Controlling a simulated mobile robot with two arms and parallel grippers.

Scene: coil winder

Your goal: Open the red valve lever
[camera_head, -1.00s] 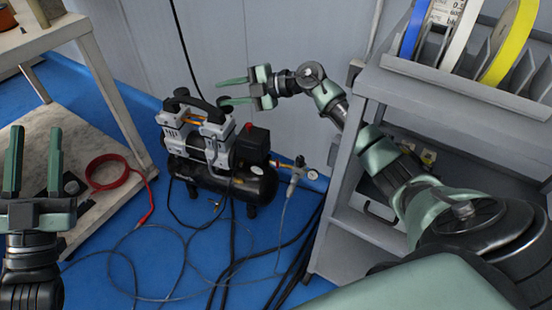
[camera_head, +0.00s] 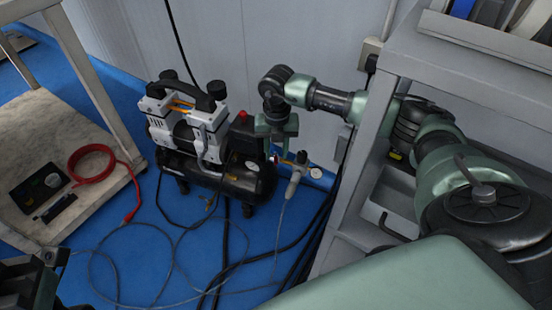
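The red valve lever is a small red spot (camera_head: 274,158) at the brass outlet fitting on the right end of the black compressor tank (camera_head: 232,178). It is partly hidden, and its angle is too small to tell. My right gripper (camera_head: 273,148) points down just above this fitting, close to the lever. I cannot tell whether it touches the lever or how far apart its fingers are. My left gripper (camera_head: 30,285) is cut off at the lower left corner, away from the compressor, its fingers not clear.
A red knob (camera_head: 243,114) tops the compressor's black box. A regulator (camera_head: 294,178) with a gauge and hose stands right of the valve. Hoses lie on the blue floor. A grey shelf (camera_head: 345,222) stands at right; a table (camera_head: 60,130) with a coiled red cable (camera_head: 92,165) at left.

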